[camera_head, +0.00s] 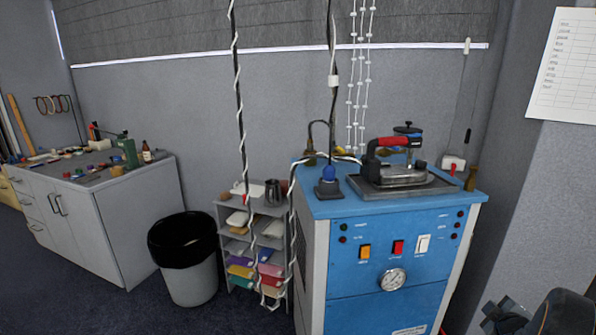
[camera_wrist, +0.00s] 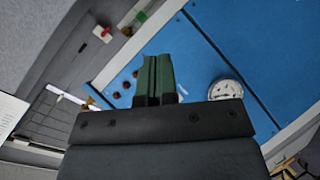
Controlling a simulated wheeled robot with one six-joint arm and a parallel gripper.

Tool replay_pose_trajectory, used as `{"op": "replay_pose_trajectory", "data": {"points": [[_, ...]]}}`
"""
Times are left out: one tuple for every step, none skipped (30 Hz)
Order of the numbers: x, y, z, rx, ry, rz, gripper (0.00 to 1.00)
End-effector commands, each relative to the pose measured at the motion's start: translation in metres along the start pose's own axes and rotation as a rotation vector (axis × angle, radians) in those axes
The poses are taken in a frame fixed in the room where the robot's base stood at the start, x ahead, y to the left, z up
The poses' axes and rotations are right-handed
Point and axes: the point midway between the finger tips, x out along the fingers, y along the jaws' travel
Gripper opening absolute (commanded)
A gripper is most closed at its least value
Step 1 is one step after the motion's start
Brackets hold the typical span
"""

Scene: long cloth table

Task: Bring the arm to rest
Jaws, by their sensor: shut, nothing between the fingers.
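My gripper (camera_wrist: 158,78) shows in the wrist view with its two green fingers side by side, shut and empty. Behind the fingers in that view is the blue front of the steam station, tilted by the camera's angle, with a round gauge (camera_wrist: 226,90) to the right of the fingers. The fingers hold nothing, and I cannot tell how far they are from the blue panel. In the head view, part of my arm shows at the bottom right corner, to the right of the blue steam station (camera_head: 350,270); the fingers are not clear there.
An iron (camera_head: 400,175) rests on a plate atop the station. Cords hang down near it. A small shelf (camera_head: 228,215) with colored trays, a black-lined bin (camera_head: 190,285) and a white cabinet (camera_head: 95,235) stand to the left. A wall with a paper sheet (camera_head: 568,70) is at the right.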

Motion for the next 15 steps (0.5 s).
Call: {"op": "replay_pose_trajectory", "data": {"points": [[-0.01,0.001,-0.001,0.093,-0.101,-0.036,0.0],[-0.016,-0.002,0.0,0.156,-0.164,-0.059,0.0],[-0.026,-0.005,-0.002,0.237,-0.244,-0.089,0.0],[-0.035,-0.008,-0.005,0.299,-0.302,-0.113,0.0],[-0.044,-0.012,-0.011,0.358,-0.356,-0.136,0.0],[-0.058,-0.017,-0.019,0.437,-0.426,-0.169,0.0],[-0.07,-0.022,-0.028,0.493,-0.476,-0.196,0.0],[-0.083,-0.026,-0.039,0.549,-0.523,-0.224,0.0],[-0.102,-0.034,-0.054,0.616,-0.583,-0.266,0.0],[-0.117,-0.038,-0.068,0.665,-0.623,-0.299,0.0],[-0.133,-0.043,-0.082,0.707,-0.66,-0.335,0.0],[-0.155,-0.05,-0.102,0.756,-0.703,-0.386,0.0],[-0.171,-0.055,-0.116,0.783,-0.729,-0.423,0.0],[-0.186,-0.059,-0.129,0.805,-0.749,-0.46,0.0],[-0.205,-0.064,-0.147,0.821,-0.763,-0.505,0.0]]}}
